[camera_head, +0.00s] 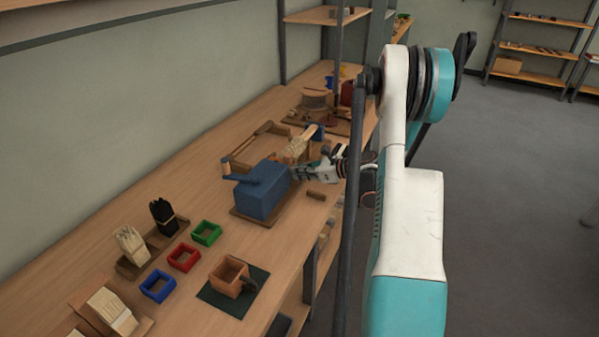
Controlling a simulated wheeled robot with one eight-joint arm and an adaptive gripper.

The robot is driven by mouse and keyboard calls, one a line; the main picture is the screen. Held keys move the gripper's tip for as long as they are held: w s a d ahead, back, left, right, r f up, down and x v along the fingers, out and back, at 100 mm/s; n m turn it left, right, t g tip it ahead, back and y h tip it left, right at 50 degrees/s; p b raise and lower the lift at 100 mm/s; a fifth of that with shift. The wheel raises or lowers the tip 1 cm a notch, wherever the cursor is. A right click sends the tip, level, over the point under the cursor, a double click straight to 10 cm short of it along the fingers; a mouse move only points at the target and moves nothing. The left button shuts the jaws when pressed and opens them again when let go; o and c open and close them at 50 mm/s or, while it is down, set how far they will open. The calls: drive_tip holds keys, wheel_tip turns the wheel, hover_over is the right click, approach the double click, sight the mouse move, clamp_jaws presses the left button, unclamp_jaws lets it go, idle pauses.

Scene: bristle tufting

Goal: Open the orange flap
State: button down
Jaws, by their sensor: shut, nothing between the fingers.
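I cannot make out a clear orange flap. The nearest match in colour is a small orange-brown open box (226,289) with a dark handle-like piece at its right, on a dark green mat near the front edge of the bench. A blue box-shaped device (262,203) with a blue lever on top stands on a wooden base farther along the bench. My gripper (296,174) is shut and empty, at the right side of the blue device. I cannot tell whether it touches it. The device's far side is hidden.
Red (184,258), blue (158,286) and green (206,233) trays lie left of the orange-brown box. Holders with black (163,216) and pale (131,245) bristle bundles stand behind them. A wooden frame (240,145) lies behind the blue device. A dark post (352,210) stands before the bench.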

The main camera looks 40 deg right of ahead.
sight(286, 153)
drive_tip(key=shift+r+g+p, duration=0.35)
drive_tip(key=shift+g+p, duration=0.05)
drive_tip(key=shift+p, duration=0.15)
wheel_tip(286, 153, up, 2)
drive_tip(key=g+h+p, duration=0.1)
drive_tip(key=g+p, duration=0.1)
drive_tip(key=p, duration=0.1)
drive_tip(key=shift+r+p, duration=0.15)
drive_tip(key=shift+p, duration=0.2)
drive_tip(key=w+r+g+h+p, duration=0.1)
drive_tip(key=r+g+p, duration=0.1)
drive_tip(key=w+a+r+g+h+p, duration=0.1)
drive_tip(key=r+g+p, duration=0.2)
drive_tip(key=w+r+g+h+p, duration=0.1)
drive_tip(key=r+g+p, duration=0.1)
drive_tip(key=shift+w+a+r, duration=0.2)
drive_tip(key=shift+w+r, duration=0.05)
drive_tip(key=shift+r, duration=0.15)
drive_tip(key=shift+w+a+r+g+h+p, duration=0.3)
drive_tip(key=shift+w+r+g+h+p, duration=0.3)
drive_tip(key=shift+w+g, duration=0.3)
drive_tip(key=shift+w+a+r, duration=0.4)
drive_tip(key=shift+w+r, duration=0.1)
drive_tip(key=shift+w, duration=0.4)
drive_tip(key=shift+r, duration=0.1)
wheel_tip(286, 153, up, 12)
drive_tip(key=shift+s+d, duration=0.15)
drive_tip(key=shift+s, duration=0.3)
